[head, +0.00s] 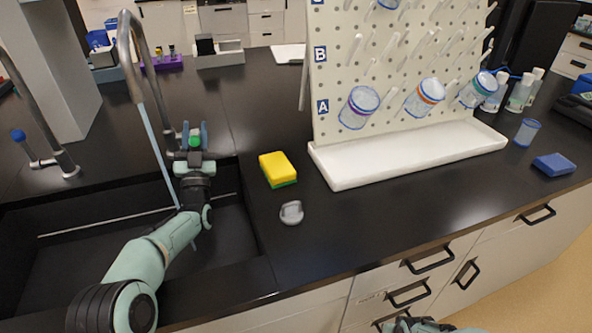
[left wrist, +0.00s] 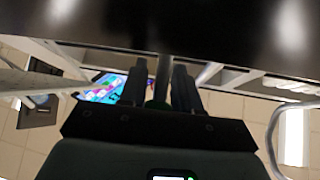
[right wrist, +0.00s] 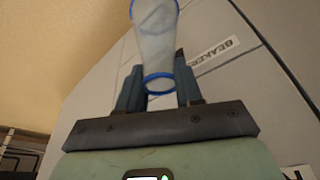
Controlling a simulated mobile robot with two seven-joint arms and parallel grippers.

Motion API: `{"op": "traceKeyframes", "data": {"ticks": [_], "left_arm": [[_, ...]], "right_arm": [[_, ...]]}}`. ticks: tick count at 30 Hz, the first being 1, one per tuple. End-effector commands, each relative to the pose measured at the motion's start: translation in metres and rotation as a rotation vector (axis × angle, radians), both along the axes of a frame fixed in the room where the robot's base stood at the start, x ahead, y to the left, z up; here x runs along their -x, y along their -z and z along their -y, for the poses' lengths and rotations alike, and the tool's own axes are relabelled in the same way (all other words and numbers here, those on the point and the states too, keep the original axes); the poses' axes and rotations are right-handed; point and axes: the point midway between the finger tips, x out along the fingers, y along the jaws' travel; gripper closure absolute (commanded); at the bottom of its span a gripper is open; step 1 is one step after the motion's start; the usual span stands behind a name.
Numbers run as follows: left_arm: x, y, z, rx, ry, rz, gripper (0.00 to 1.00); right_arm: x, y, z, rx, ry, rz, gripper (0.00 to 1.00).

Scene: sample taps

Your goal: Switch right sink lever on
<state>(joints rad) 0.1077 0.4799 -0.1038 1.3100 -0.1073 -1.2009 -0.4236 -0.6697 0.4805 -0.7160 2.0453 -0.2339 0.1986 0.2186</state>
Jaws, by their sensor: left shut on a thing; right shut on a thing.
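The right sink tap (head: 133,45) is a tall grey gooseneck. A pale blue stream (head: 157,150) runs from its spout into the sink. Its lever has a green knob (head: 195,142). My left gripper (head: 195,132) is shut on this knob, beside the tap's base. In the left wrist view the green knob (left wrist: 158,104) sits between the fingers, mostly hidden. My right gripper (right wrist: 157,80) is shut on a clear, blue-rimmed beaker (right wrist: 156,40). In the head view only a bit of my right arm shows at the bottom edge.
A left tap (head: 45,130) with a blue knob (head: 18,135) stands at the left. A yellow-green sponge (head: 278,168) and a grey stopper (head: 291,212) lie right of the black sink (head: 225,225). A white drying rack (head: 400,165) holds beakers at the right.

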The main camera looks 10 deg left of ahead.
Motion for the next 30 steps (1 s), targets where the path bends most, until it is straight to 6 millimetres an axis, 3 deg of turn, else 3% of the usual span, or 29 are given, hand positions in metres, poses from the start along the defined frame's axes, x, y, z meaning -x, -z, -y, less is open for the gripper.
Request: {"op": "traceKeyframes", "data": {"ticks": [10,11,12,23,26,30], "left_arm": [[0.000,-0.001,0.001,-0.002,0.001,0.003,1.00],[0.000,-0.001,0.001,-0.003,0.002,0.003,0.58],[0.000,-0.001,0.001,-0.003,0.002,0.003,0.46],[0.000,-0.004,0.000,-0.002,0.001,0.003,0.46],[0.001,-0.016,0.000,-0.001,0.001,0.005,0.46],[0.001,-0.046,0.001,-0.001,0.001,0.008,0.46]], "right_arm": [[0.000,0.000,0.000,0.000,0.000,0.000,1.00],[0.000,0.000,0.000,0.000,0.000,0.000,1.00],[0.000,0.000,0.000,0.000,0.000,0.000,1.00],[0.000,-0.001,0.000,0.000,0.000,0.000,1.00],[0.000,-0.004,0.000,0.000,0.000,0.001,1.00],[0.001,-0.011,0.000,0.000,0.000,0.003,1.00]]}}
